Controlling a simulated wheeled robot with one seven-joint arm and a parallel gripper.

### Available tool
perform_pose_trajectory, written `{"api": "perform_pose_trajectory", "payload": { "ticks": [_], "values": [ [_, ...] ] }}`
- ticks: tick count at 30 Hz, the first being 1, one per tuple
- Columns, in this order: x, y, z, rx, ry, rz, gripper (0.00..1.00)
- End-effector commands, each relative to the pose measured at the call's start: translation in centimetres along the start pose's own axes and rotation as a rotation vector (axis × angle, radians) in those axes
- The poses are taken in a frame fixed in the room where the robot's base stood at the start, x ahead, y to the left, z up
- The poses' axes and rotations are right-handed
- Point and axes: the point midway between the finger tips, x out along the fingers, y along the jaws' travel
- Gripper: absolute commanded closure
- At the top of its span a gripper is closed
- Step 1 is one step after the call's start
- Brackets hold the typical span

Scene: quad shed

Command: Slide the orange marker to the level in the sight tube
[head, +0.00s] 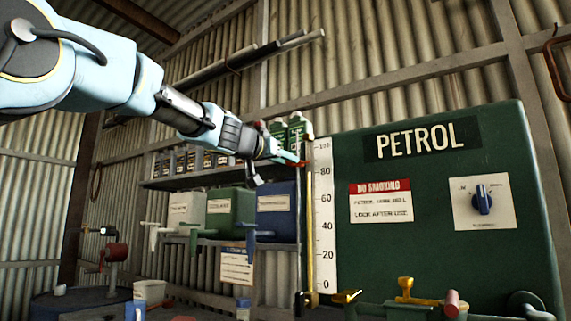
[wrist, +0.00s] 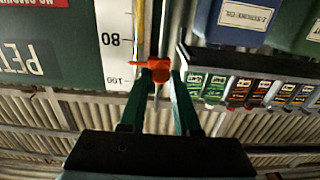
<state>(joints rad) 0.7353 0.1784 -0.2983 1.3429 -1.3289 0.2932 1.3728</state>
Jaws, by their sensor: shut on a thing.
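The orange marker (wrist: 158,66) is between the fingertips of my gripper (wrist: 160,74), which is shut on it. Its thin pointer reaches across the sight tube (wrist: 139,25) to the white scale (wrist: 113,40), between 80 and 100. In the head view the marker (head: 298,163) shows as a small red-orange spot by my gripper (head: 284,158), high beside the scale (head: 324,215). The sight tube (head: 310,220) stands upright left of the scale and looks yellow over much of its length. I cannot make out its exact liquid level; the marker and fingers hide part of it.
The green petrol tank (head: 430,170) stands right of the tube, with a blue knob (head: 482,200) on its front. Brass taps (head: 405,290) are below. A shelf (head: 205,183) with cans and bins is close to the left of my gripper.

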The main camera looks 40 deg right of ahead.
Motion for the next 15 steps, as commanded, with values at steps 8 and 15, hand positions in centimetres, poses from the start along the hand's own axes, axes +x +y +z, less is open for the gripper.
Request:
{"api": "perform_pose_trajectory", "payload": {
  "ticks": [8,15],
  "values": [
    [0.0,0.0,2.8,0.0,-0.001,-0.001,1.0],
    [0.0,-0.1,2.7,0.0,-0.001,-0.001,1.0]
  ]
}}
